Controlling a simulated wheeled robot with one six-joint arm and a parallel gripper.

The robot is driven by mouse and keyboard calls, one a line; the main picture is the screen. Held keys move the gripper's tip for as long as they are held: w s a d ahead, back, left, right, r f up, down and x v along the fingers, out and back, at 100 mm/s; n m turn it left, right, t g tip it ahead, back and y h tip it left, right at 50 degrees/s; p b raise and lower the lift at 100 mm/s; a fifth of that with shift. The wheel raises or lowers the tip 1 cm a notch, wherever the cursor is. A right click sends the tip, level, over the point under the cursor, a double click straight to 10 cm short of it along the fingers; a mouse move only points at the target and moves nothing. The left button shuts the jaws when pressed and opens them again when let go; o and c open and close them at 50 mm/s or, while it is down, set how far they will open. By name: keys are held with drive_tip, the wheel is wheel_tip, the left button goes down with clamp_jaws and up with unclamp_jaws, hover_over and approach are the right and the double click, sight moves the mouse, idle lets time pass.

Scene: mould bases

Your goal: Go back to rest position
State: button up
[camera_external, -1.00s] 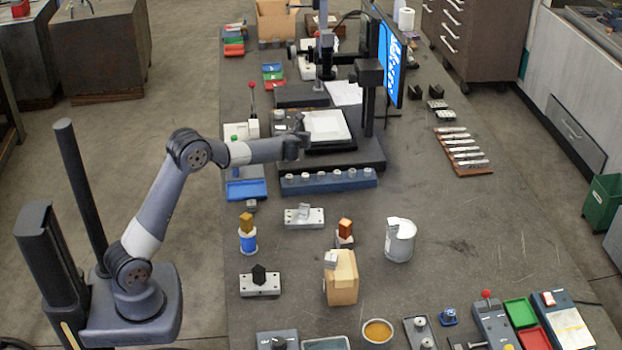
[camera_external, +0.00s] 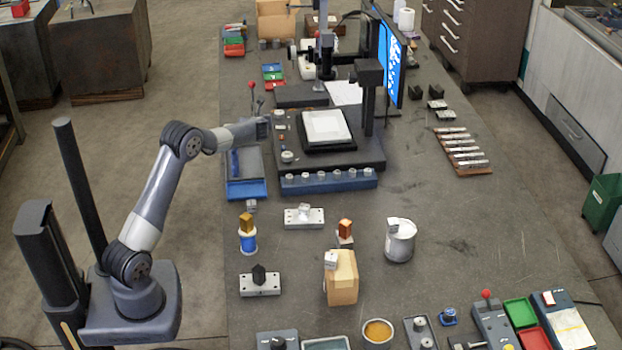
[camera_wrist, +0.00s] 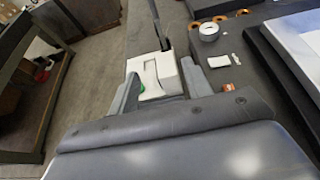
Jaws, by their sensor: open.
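My gripper (camera_external: 264,128) is raised over the left edge of the bench, beside the dark measuring stage (camera_external: 372,148). In the wrist view its two fingers (camera_wrist: 160,85) stand apart with nothing held between them. A white device (camera_wrist: 158,76) with an upright lever lies beyond the fingers. A silver mould base (camera_external: 290,217) with a small metal piece on it sits mid-bench on the left. My gripper is clear of both bases.
A blue tray (camera_external: 247,189) lies below my forearm. A gold block (camera_external: 246,220) on a blue-and-white stand, a copper block (camera_external: 345,227), a grey can (camera_external: 400,245) and a cardboard box (camera_external: 342,285) stand mid-bench. A monitor (camera_external: 391,65) rises behind the stage.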

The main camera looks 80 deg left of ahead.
drive_tip(key=f, duration=0.2)
drive_tip(key=s+a+f, duration=0.1)
drive_tip(key=f, duration=0.2)
drive_tip(key=shift+s+a+f, duration=0.2)
drive_tip(key=shift+s+f, duration=0.1)
drive_tip(key=shift+s, duration=0.05)
drive_tip(key=shift+f, duration=0.75)
